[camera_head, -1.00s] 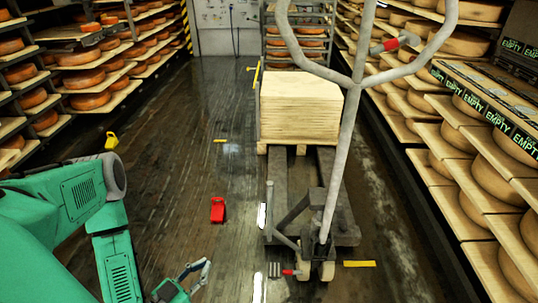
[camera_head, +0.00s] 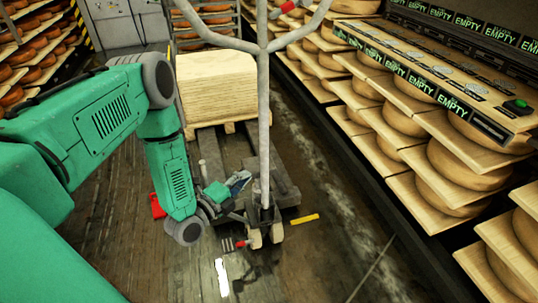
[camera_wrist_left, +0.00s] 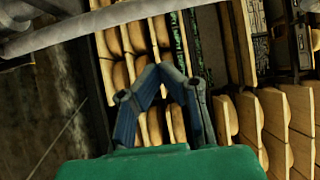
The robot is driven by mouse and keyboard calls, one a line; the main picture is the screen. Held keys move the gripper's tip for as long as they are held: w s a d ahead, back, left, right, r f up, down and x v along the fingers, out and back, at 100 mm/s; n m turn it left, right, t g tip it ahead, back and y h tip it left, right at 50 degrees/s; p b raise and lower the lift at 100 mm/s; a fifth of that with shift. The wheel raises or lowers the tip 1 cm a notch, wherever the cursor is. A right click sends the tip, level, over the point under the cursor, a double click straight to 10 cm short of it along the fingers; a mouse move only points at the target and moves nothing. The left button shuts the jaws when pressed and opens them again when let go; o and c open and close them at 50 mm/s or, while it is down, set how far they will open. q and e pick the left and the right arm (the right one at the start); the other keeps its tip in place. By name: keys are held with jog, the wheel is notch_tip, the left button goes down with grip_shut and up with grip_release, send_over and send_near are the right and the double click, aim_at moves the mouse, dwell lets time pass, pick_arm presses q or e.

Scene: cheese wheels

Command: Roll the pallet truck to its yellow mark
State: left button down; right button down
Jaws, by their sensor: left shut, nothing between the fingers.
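The pallet truck (camera_head: 264,110) stands in the aisle, its grey handle upright and its forks under a pallet stacked with pale boards (camera_head: 217,85). A yellow mark (camera_head: 305,219) lies on the floor just right of its small wheels. My left gripper (camera_head: 238,183) is low, just left of the handle shaft in the head view, shut and empty. I cannot tell whether it touches the truck. In the left wrist view its fingers (camera_wrist_left: 163,72) come together, with a grey bar of the handle (camera_wrist_left: 100,22) across the top left. My right gripper is out of view.
Shelves of cheese wheels (camera_head: 460,170) line the right side, with more shelves (camera_head: 35,45) at the left. A red block (camera_head: 157,206) is partly hidden behind my left arm. Dark wet floor (camera_head: 330,265) is open in front of the truck.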

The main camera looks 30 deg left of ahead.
pick_arm(q)
jog(key=b, duration=0.2)
send_near(267, 148)
jog(key=w+d, duration=0.3)
jog(key=w, duration=0.1)
jog(key=w+a, duration=0.1)
jog(key=w, duration=0.1)
jog(key=shift+b, duration=0.4)
jog(key=shift+w+a, duration=0.45)
jog(key=shift+a, duration=0.1)
